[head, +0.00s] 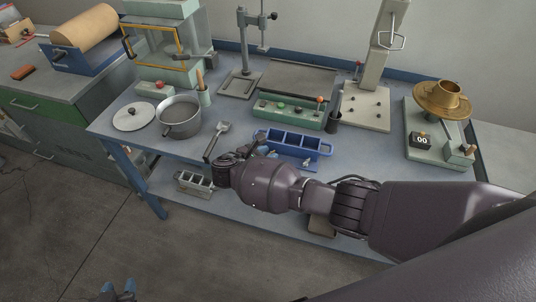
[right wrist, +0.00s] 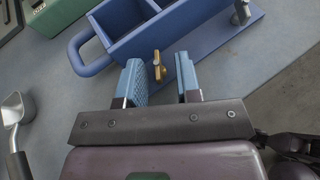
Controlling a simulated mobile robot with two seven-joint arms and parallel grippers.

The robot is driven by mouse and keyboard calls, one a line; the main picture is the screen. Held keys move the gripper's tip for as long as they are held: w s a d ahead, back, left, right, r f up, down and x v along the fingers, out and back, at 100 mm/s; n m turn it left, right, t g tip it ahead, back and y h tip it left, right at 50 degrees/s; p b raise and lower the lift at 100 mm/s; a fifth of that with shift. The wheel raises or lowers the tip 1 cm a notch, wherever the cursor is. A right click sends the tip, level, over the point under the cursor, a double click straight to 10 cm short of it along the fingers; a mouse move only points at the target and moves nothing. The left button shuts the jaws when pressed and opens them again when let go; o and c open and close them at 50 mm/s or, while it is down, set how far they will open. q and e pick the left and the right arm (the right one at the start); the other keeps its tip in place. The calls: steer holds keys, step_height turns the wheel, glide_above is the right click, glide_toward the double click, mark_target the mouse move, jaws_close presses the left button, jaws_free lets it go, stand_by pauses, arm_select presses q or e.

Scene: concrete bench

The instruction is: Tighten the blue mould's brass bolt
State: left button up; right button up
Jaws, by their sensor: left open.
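The blue mould (head: 322,150) lies on the bench, partly hidden behind my right arm. In the right wrist view the mould (right wrist: 150,39) shows open compartments, a loop handle at left and a flange at right. Its brass bolt (right wrist: 158,66) stands at the near side wall, with a small flat head. My right gripper (right wrist: 160,88) is open, with one blue finger on each side of the bolt and visible gaps to both. In the head view the right gripper (head: 246,152) is beside the mould's left end. My left gripper (head: 117,289) is open and empty, low over the floor.
A grey mould (head: 194,184) is on the lower shelf.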

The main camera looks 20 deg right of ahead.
steer(key=v, duration=1)
steer(key=shift+a+p, duration=0.2)
steer(key=shift+p, duration=0.2)
steer(key=shift+s, duration=0.15)
